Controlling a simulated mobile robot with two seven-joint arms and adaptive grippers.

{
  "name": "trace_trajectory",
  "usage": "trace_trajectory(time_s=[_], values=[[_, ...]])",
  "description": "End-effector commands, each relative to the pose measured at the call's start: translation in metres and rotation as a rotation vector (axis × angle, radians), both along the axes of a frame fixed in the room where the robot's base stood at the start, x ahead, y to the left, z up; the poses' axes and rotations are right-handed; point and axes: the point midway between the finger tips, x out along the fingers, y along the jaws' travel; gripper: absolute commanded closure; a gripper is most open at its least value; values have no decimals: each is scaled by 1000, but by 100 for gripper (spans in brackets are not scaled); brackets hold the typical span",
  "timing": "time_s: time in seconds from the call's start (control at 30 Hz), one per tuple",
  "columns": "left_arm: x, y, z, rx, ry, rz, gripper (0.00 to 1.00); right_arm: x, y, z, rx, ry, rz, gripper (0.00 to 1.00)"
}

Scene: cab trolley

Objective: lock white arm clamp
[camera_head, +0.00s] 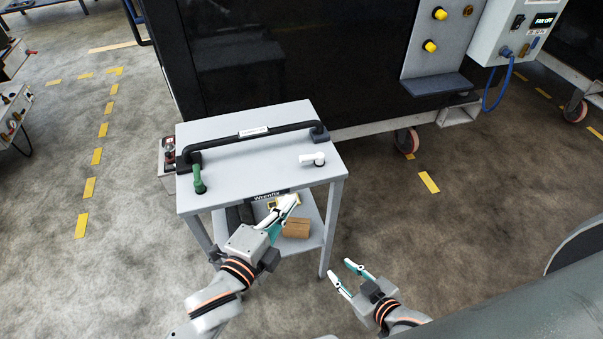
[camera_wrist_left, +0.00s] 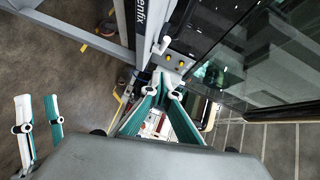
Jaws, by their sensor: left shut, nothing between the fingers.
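The white arm clamp (camera_head: 313,159) sits near the right end of the grey trolley top (camera_head: 245,172), beside the black handle bar. It also shows as a small white lever in the left wrist view (camera_wrist_left: 163,45), beyond my fingertips. My left gripper (camera_head: 289,205) is shut and empty, in front of the trolley's front edge, apart from the clamp and nearer to me. Its fingertips show in the left wrist view (camera_wrist_left: 163,91). My right gripper (camera_head: 342,270) is open and empty, right of the trolley's front right leg. It also shows at the left of the left wrist view (camera_wrist_left: 38,120).
A green lever (camera_head: 198,178) stands at the trolley's left end. A black handle bar (camera_head: 225,143) runs along the top. A brown box (camera_head: 297,228) lies on the lower shelf. A large dark cabinet (camera_head: 290,60) stands behind. Floor to the right is clear.

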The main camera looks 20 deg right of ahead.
Motion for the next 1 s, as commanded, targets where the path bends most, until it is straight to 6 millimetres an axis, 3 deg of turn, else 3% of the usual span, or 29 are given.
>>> trace_trajectory(time_s=[0.57, 1.0], values=[[6, -11, 4, 22, -33, -16, 100, 1, -3, 0, -6, -2, 1, 69], [65, -64, -7, 21, -31, -15, 100, -1, -3, -10, -6, 3, 1, 69]])
